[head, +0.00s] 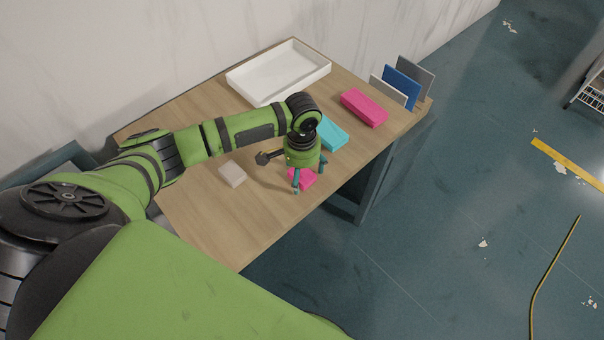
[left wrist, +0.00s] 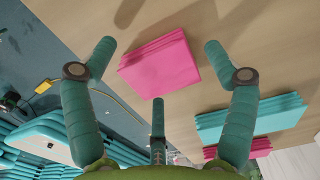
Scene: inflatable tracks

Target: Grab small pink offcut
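The small pink offcut (head: 307,181) lies on the wooden table near its front edge, partly hidden by my left gripper (head: 309,176). In the left wrist view the pink offcut (left wrist: 160,66) lies flat on the wood, between and a little beyond the fingertips. My left gripper (left wrist: 158,70) is open, its fingers spread wide and holding nothing. It points down over the offcut, and I see no finger closed on it. My right gripper is not in view.
A teal block (head: 332,134) and a larger pink block (head: 363,107) lie behind the gripper. A small beige block (head: 232,174) is to the left. A white tray (head: 240,82) and upright panels (head: 401,87) stand farther back. The table's front left (head: 215,220) is clear.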

